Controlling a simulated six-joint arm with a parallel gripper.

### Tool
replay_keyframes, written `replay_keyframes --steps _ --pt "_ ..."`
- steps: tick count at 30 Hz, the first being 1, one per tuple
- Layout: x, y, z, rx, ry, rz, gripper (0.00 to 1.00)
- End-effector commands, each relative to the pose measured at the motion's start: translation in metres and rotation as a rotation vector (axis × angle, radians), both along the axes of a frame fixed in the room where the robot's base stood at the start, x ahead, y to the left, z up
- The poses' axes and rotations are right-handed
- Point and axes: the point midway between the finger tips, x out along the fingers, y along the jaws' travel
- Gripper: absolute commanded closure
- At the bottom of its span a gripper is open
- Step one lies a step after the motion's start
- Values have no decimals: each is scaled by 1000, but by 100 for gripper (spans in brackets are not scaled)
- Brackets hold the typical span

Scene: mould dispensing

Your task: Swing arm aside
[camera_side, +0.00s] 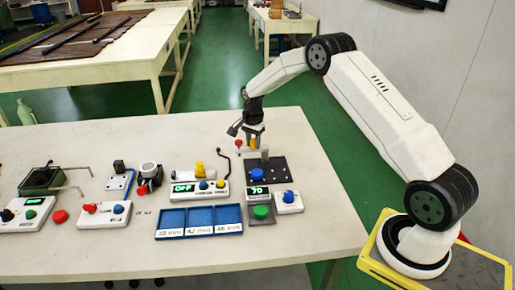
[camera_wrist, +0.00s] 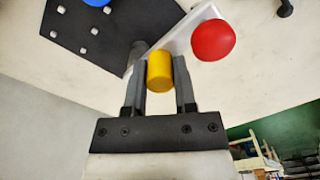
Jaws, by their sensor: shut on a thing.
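The swing arm is a white bar (camera_wrist: 190,32) with a red ball knob (camera_wrist: 213,40) at one end and a yellow cylindrical grip (camera_wrist: 159,72) along it. In the wrist view my gripper (camera_wrist: 160,85) has its two fingers closed on either side of the yellow grip. A dark post (camera_wrist: 137,52) stands at the bar's other end, over a black plate. In the side view my gripper (camera_side: 253,140) points down at the bar, with the red knob (camera_side: 238,143) on its left. The bar itself is small and partly hidden there.
The black plate (camera_side: 279,165) bears a blue dome (camera_side: 285,175). Several control boxes stand to the left. The table is bare at its right edge.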

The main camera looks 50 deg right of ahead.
Motion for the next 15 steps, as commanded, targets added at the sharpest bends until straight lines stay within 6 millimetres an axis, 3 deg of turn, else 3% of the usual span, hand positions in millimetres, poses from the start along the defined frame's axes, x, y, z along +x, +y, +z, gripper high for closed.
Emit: replay_keyframes --steps 12,13,15 --pt "1 0 0 1 -3 -11 100" --pt "1 0 0 1 -3 -11 56" --pt "1 0 0 0 -2 -11 34"
